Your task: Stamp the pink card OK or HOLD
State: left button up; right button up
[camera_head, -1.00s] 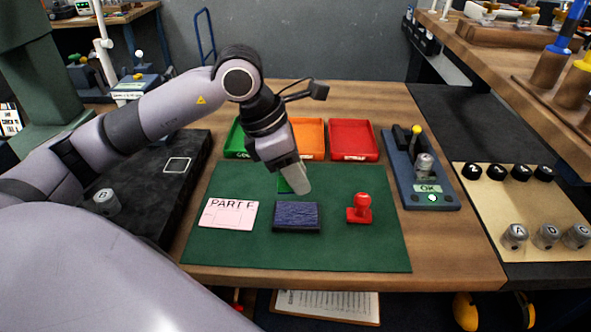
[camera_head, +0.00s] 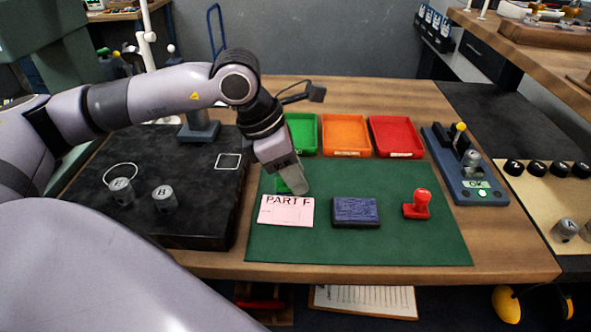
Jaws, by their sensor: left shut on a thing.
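The pink card (camera_head: 287,215), printed "PART F", lies on the green mat (camera_head: 400,248); no stamp mark can be made out on it. My left gripper (camera_head: 297,186) is shut on a green stamp (camera_head: 281,185), mostly hidden by the fingers. It is just behind the card's upper edge in the picture; I cannot tell its height. The dark blue ink pad (camera_head: 355,211) lies right of the card. A red stamp (camera_head: 418,204) stands upright right of the pad. The blue gauge stand (camera_head: 462,180) holds a grey part, and its green display appears to read OK. My right gripper is not in view.
Green (camera_head: 302,133), orange (camera_head: 345,135) and red (camera_head: 396,136) trays line the mat's back edge. A black block (camera_head: 205,225) with grey lettered parts stands left of the mat. A beige board (camera_head: 545,200) with knobs is at far right. The mat's front is clear.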

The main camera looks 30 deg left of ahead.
aim_at(299, 214)
pick_arm(q)
jog(key=shift+s+a+f, duration=0.15)
jog(key=shift+s+a, duration=0.05)
jog(key=shift+a, duration=0.15)
jog(key=shift+f+b, duration=1.8)
jog(key=shift+f, duration=1.1)
jog(key=shift+f+b, duration=0.55)
jog(key=shift+b, duration=0.05)
jog(key=shift+r, duration=0.1)
jog(key=shift+r+p, duration=2)
jog(key=shift+r, duration=1.45)
jog(key=shift+w, duration=0.15)
